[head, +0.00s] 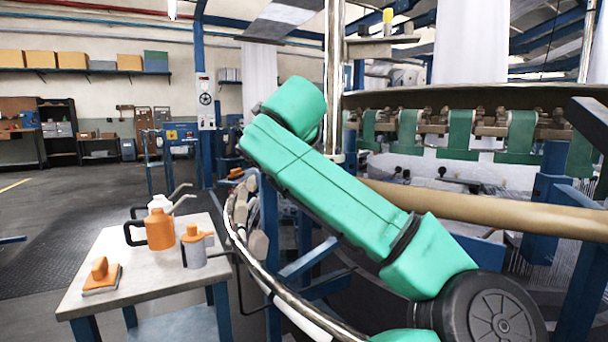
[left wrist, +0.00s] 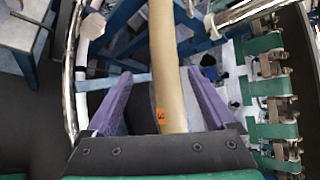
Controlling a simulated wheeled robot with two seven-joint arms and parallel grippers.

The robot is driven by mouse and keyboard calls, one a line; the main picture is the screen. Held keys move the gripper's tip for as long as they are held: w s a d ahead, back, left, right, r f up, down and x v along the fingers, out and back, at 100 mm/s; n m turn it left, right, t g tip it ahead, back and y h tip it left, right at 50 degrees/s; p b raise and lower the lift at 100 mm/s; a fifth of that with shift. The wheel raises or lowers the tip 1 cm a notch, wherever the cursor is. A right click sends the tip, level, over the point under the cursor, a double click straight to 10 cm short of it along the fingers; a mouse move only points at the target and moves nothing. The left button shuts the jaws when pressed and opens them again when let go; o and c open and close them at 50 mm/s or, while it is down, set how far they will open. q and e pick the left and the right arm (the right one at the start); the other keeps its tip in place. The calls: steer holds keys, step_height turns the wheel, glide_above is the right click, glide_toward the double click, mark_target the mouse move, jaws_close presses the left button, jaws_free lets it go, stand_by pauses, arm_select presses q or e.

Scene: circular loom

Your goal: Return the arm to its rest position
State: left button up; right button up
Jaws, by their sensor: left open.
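My left gripper (left wrist: 160,72) shows in the left wrist view with its two purple fingers spread wide apart. A long tan roller (left wrist: 164,60) runs lengthwise through the gap between the fingers in that view; neither finger visibly touches it, and I cannot tell how far beyond them it lies. A small orange mark is on the roller near the gripper's base. In the head view a tan roller (head: 480,210) runs across the loom at right, partly behind my green arm. That arm is bent, rising from the lower right. No gripper shows in the head view.
The loom's curved metal rail (head: 258,272) passes close to my arm. Open floor (head: 60,210) lies at left.

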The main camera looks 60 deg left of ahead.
arm_select(q)
steer(key=v, duration=0.4)
steer(key=shift+s+d+r, duration=0.1)
steer(key=shift+d, duration=0.15)
